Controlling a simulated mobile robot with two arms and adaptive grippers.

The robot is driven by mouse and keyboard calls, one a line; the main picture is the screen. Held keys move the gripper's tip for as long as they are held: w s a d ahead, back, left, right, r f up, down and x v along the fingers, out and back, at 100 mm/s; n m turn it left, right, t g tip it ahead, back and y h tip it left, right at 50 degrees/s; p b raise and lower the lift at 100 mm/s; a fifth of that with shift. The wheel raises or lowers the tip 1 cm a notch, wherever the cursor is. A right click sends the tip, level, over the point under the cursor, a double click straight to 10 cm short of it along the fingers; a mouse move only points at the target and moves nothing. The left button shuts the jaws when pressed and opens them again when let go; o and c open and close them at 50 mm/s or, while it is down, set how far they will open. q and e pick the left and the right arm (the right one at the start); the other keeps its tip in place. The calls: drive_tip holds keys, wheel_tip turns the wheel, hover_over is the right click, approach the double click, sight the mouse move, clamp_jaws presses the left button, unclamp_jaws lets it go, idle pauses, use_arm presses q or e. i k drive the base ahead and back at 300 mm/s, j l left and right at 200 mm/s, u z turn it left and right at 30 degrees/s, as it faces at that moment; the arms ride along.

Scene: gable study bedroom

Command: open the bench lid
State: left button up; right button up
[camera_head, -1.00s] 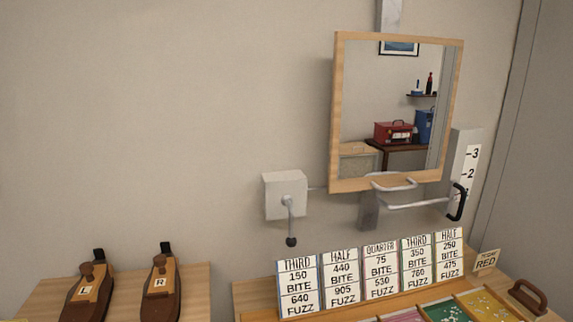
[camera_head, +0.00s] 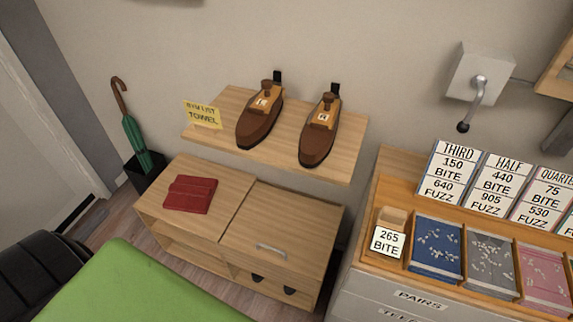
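The wooden bench (camera_head: 180,242) stands against the wall, low and left of centre in the head view. Its right half has a lid (camera_head: 282,222) with a grey bar handle (camera_head: 271,252) near the front edge. The lid looks shut and its top is bare. A folded dark red cloth (camera_head: 190,194) lies on the bench's left half. Dark objects show in the lower opening below the lid. Neither of my grippers is in view.
A wall shelf (camera_head: 205,137) above the bench holds two brown boat-shaped objects and a yellow "GYM LIST TOWEL" card (camera_head: 203,114). A green surface (camera_head: 120,287) and a black item (camera_head: 38,268) are in front. An umbrella (camera_head: 137,132) stands left. A drawer cabinet (camera_head: 372,290) stands close right.

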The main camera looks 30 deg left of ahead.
sight(290, 232)
drive_tip(key=u, duration=0.85)
drive_tip(key=j+z, duration=0.2)
drive_tip(key=j, duration=0.25)
